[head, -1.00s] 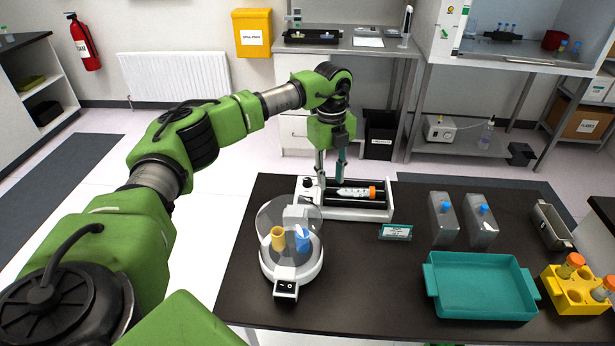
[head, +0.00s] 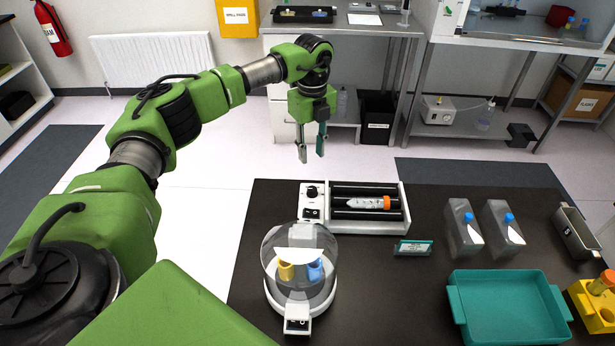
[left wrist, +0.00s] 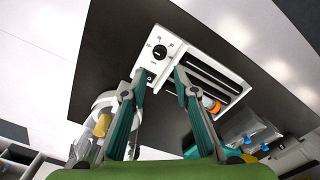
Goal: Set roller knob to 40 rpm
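The tube roller (head: 404,222) stands at the back left of the dark table, with an orange-capped tube (head: 362,203) lying on its black rollers. Its black roller knob (head: 312,191) sits on the white panel at the left end, above a small black switch (head: 311,213). In the left wrist view the knob (left wrist: 159,51) shows dial marks around it; I cannot read its setting. My left gripper (head: 312,158) is empty, fingers apart, pointing down above and behind the knob, not touching it. My right gripper is out of view.
A mini centrifuge (head: 298,283) with a clear lid stands in front of the roller. The table between centrifuge and tray is clear.

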